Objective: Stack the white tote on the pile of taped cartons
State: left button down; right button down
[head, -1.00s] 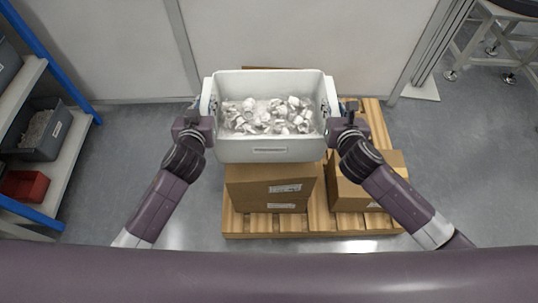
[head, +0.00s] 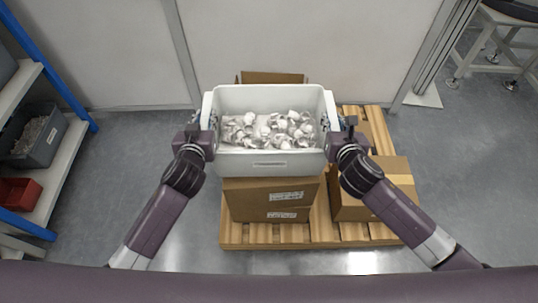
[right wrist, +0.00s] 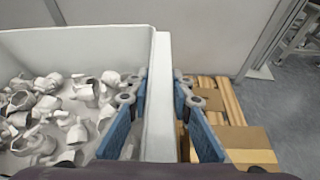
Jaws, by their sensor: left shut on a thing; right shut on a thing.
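The white tote (head: 269,163), filled with white and grey parts, is held level between my two grippers in the head view. My left gripper (head: 206,122) is shut on its left wall and my right gripper (head: 331,122) on its right wall. In the right wrist view the blue fingers of my right gripper (right wrist: 165,110) stand on both sides of the tote's wall (right wrist: 158,85). A brown carton (head: 270,200) with white labels shows below the tote's front. Brown cardboard (head: 272,78) shows behind its back rim. Whether the tote touches the cartons is hidden.
The cartons stand on a wooden pallet (head: 290,235). Another taped carton (head: 372,189) stands on its right part. A blue shelf rack (head: 66,110) with a grey bin (head: 38,135) and a red bin (head: 18,192) is at the left. A wall closes the back.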

jog(key=shift+w, duration=0.1)
